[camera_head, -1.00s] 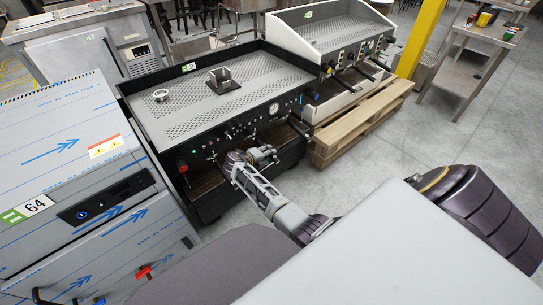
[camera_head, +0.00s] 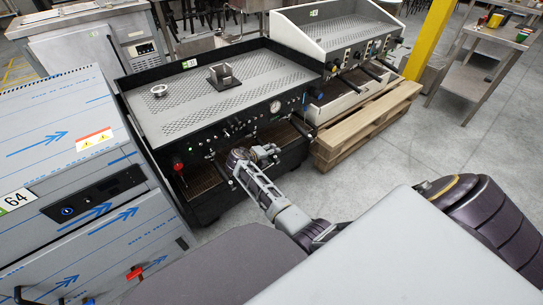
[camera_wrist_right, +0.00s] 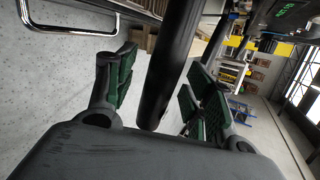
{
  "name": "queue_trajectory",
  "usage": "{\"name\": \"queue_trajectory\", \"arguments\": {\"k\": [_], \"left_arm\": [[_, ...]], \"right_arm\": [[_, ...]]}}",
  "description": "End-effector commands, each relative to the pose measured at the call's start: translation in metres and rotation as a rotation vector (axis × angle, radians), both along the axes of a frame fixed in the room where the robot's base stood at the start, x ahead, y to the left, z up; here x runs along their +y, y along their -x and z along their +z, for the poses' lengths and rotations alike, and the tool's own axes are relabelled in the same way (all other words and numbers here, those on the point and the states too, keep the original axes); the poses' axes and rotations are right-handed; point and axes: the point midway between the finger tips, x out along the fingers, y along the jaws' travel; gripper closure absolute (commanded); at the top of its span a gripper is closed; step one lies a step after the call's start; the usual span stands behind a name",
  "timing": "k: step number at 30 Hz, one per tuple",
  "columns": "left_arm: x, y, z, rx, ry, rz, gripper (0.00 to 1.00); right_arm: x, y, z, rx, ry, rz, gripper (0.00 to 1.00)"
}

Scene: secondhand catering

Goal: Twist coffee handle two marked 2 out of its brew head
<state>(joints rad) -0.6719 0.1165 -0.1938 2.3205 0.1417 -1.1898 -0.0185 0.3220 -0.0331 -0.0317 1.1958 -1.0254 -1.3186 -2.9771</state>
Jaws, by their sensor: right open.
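A black espresso machine (camera_head: 225,105) with a perforated top stands in the middle of the head view. My right gripper (camera_head: 268,153) is at its front, below the control panel. In the right wrist view, a dark rounded handle (camera_wrist_right: 172,65) passes between the green-padded fingers of my right gripper (camera_wrist_right: 160,80). The fingers stand apart, with gaps visible beside the handle. No number 2 is readable on it, and its joint with the brew head is hidden. My left gripper is not in view.
A second espresso machine (camera_head: 345,50) stands on a wooden pallet (camera_head: 365,125) to the right. A blue-marked steel appliance (camera_head: 75,160) stands close on the left. A metal cup ring (camera_head: 159,91) and a dark holder (camera_head: 224,76) sit on the machine's top.

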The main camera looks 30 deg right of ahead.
Motion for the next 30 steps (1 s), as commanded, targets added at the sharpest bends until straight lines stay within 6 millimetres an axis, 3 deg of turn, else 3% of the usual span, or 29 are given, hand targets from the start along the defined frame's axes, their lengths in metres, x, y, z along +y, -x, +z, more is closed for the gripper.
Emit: {"name": "queue_trajectory", "arguments": {"k": [13, 26, 29, 30], "left_arm": [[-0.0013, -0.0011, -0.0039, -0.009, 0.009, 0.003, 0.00], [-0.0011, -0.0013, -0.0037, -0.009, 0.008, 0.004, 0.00], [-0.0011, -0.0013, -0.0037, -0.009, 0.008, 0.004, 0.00], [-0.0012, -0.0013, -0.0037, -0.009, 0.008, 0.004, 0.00]], "right_arm": [[0.0004, -0.0007, -0.0004, -0.001, 0.000, 0.001, 0.47], [0.0005, -0.0006, -0.0006, -0.001, 0.000, 0.001, 1.00], [0.0004, -0.0006, -0.0007, -0.001, 0.000, 0.001, 1.00], [0.0004, -0.0006, -0.0007, -0.001, 0.000, 0.001, 0.77]]}}
